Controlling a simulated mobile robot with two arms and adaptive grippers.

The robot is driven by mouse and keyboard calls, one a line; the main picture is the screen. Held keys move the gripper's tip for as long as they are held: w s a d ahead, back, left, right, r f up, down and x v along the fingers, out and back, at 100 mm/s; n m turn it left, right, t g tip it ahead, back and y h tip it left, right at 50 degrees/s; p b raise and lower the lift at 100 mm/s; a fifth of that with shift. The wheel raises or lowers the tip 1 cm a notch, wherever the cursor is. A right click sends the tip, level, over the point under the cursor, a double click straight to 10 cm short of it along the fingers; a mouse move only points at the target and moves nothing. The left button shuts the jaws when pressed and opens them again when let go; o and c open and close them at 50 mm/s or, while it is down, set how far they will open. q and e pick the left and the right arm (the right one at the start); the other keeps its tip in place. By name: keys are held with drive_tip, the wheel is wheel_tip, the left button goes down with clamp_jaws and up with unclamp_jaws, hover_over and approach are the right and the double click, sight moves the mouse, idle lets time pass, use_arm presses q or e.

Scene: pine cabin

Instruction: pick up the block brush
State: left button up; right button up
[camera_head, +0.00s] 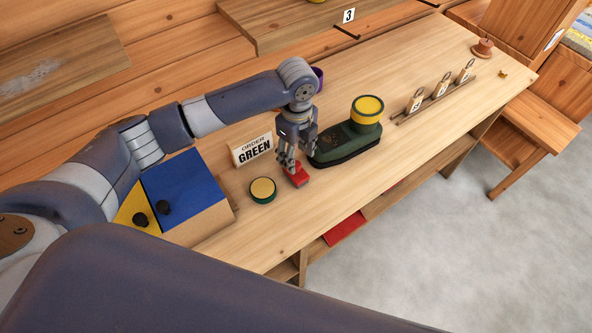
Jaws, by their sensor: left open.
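A small red block-shaped object (299,179), which looks like the block brush, lies on the wooden workbench (370,178) near its front half. My left gripper (291,165) points down right over it, with the fingers open at its upper side. The fingers hide part of the red object, and I cannot tell whether they touch it. My right gripper is not in view.
A dark green device with a yellow round top (368,107) stands close right of the gripper. Tags on a rack (435,103) stand farther right.

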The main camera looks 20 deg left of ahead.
sight(301, 177)
use_arm(q)
drive_tip(key=f, duration=0.1)
drive_tip(key=f+p, duration=0.1)
drive_tip(key=f, duration=0.1)
drive_tip(key=f+p, duration=0.1)
drive_tip(key=shift+a+f, duration=0.25)
drive_tip(key=shift+f, duration=0.35)
drive_tip(key=shift+c, duration=1.2)
clamp_jaws()
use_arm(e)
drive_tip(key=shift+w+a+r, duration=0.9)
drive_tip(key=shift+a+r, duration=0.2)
